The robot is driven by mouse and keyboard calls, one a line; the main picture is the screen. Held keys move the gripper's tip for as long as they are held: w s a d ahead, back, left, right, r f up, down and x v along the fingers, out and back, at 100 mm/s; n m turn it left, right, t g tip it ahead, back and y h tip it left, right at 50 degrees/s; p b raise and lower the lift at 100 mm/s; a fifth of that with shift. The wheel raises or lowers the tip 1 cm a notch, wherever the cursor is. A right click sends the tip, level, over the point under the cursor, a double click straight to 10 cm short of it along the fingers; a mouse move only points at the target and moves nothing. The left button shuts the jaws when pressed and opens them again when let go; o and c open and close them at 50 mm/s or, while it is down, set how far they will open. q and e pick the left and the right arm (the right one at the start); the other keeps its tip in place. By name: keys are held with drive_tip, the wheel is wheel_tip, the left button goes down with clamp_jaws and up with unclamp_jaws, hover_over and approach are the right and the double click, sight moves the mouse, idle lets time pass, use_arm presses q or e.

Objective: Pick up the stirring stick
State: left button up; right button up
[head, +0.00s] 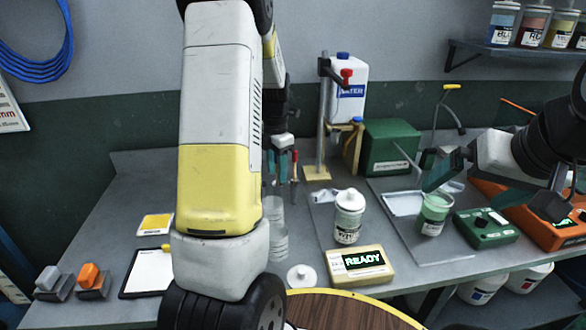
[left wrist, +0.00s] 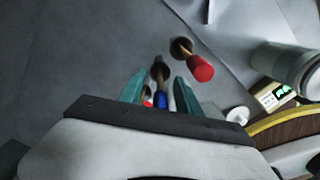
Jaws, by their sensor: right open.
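Several thin sticks stand below my left gripper; I cannot tell which is the stirring stick. In the left wrist view, a red-ended stick (left wrist: 200,69) stands to the right, outside the fingers. A blue-ended one (left wrist: 160,98) shows between the fingers, with a smaller red end beside it. My left gripper (head: 282,166) is open with its teal fingers apart on both sides of the blue end; contact cannot be told. In the head view, a red-handled stick (head: 295,168) shows beside its fingers. My right gripper (head: 440,172) is open, above a beaker of green liquid (head: 434,212).
A white-lidded jar (head: 349,218) and a READY display box (head: 360,264) stand mid-bench. A green device (head: 486,228) and an orange device (head: 555,232) are at the right. A water container (head: 349,95) is behind. My left arm hides part of the bench.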

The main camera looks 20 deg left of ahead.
use_arm(q)
clamp_jaws()
drive_tip(key=shift+r, duration=0.1)
